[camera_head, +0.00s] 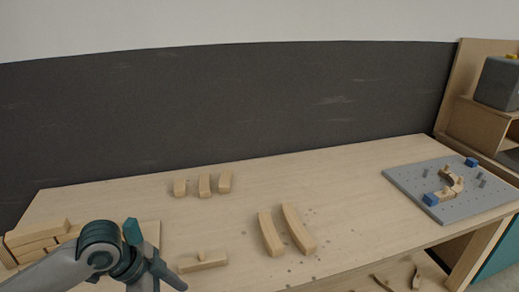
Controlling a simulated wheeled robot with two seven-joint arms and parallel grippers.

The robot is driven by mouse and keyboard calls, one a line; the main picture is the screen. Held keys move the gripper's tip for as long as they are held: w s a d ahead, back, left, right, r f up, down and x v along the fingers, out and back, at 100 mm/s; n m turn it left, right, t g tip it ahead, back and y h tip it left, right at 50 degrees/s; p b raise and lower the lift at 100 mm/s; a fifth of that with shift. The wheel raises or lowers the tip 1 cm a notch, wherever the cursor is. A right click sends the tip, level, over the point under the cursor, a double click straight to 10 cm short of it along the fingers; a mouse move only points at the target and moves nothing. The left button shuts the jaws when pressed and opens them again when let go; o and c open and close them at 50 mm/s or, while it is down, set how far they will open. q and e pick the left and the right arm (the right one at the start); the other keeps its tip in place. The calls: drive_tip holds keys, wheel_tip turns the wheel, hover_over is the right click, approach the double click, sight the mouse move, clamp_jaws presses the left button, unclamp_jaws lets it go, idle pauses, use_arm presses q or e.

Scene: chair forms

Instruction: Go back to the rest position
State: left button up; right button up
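My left gripper (158,270) is at the bottom left of the head view, at the end of my grey and teal arm. It is over the near left part of the wooden table (345,190). Its fingers are small and seen at an angle, so I cannot tell whether they are open or shut, and I see nothing held in it. A wooden piece with a small peg (205,262) lies just right of it. My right gripper is not in view.
Stacked wooden bars (38,236) lie at the left. Three short blocks (204,185) stand near the back. Two curved pieces (271,234) (298,229) lie mid-table. A grey board (425,196) with blue blocks and wooden pieces is at the right, beside a shelf (472,122).

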use_arm(q)
drive_tip(key=s+d+f+n+t, duration=0.2)
drive_tip(key=s+d+f+n, duration=0.35)
drive_tip(key=f, duration=0.45)
drive_tip(key=s+a+f+n+y, duration=0.25)
drive_tip(key=s+a+f, duration=0.2)
drive_tip(key=s, duration=0.35)
drive_tip(key=s+a+f+n+y, duration=0.2)
drive_tip(key=s+a+f+n, duration=0.25)
drive_tip(key=s, duration=0.35)
wheel_tip(320, 180, down, 31)
drive_tip(key=s+g+b, duration=0.2)
drive_tip(key=s+a+f, duration=0.1)
drive_tip(key=s+f, duration=0.7)
drive_tip(key=f, duration=0.1)
drive_tip(key=s+a+f+b, duration=0.1)
drive_tip(key=s+a+f, duration=0.1)
drive_tip(key=s+f, duration=0.7)
drive_tip(key=shift+s+a+g, duration=0.15)
drive_tip(key=shift+a+g, duration=0.15)
drive_tip(key=shift+g, duration=0.1)
